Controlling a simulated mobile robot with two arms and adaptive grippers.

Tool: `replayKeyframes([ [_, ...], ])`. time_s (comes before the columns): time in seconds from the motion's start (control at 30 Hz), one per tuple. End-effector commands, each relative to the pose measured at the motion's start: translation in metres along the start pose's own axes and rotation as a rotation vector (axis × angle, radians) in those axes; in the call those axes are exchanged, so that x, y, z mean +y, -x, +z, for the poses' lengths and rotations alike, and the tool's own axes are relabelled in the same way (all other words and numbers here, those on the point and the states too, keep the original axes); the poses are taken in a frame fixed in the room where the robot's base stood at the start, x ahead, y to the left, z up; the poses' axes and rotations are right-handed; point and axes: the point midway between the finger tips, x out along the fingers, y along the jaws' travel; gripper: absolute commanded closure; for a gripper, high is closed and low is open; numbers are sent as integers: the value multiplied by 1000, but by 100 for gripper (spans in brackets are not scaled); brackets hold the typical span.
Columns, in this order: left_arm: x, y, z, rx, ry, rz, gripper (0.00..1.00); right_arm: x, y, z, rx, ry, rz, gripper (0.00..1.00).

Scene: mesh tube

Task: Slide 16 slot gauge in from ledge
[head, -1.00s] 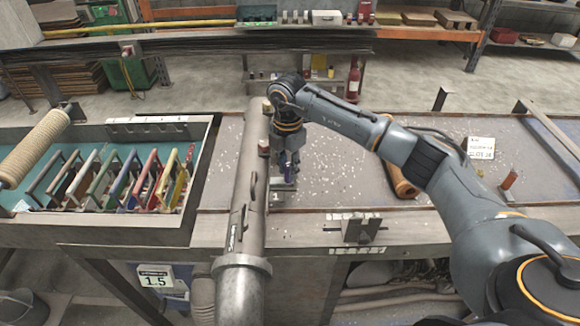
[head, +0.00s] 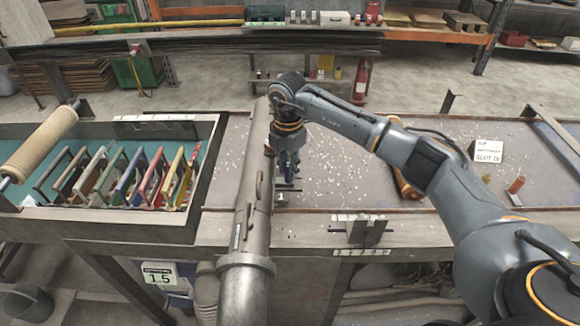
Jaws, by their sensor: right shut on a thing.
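My right gripper (head: 288,170) points down just right of the long grey tube (head: 252,215), low over the bench. It is shut on a small metal piece (head: 287,188), seemingly the slot gauge, which shows as a pale edge below the fingertips. The fingers and wrist hide most of it, and I cannot tell whether it touches the bench or the tube. A white card (head: 487,150) reading "SLOT 16" stands at the right of the bench. My left gripper is not in view.
An upright metal bracket (head: 362,230) stands at the bench's front edge. An orange cylinder (head: 516,185) stands at the right. The speckled bench top (head: 345,180) right of the gripper is mostly clear.

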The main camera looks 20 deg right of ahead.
Motion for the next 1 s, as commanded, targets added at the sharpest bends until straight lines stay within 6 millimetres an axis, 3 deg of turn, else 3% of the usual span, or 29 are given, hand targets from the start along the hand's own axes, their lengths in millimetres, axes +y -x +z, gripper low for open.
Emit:
replayKeyframes([
  [0.37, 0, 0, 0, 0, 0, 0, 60, 1, 0, -1, 0, 0, 1, 100],
  [0.4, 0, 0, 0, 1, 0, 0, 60, 1, 0, -1, 0, 0, 1, 71],
  [0.5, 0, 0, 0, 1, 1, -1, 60, 1, 0, -1, 0, 0, 1, 51],
  [0.83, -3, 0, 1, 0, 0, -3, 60, 2, 1, -2, 0, 0, 1, 51],
  [1.0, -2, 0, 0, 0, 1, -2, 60, 2, 18, -1, -1, 0, 5, 51],
])
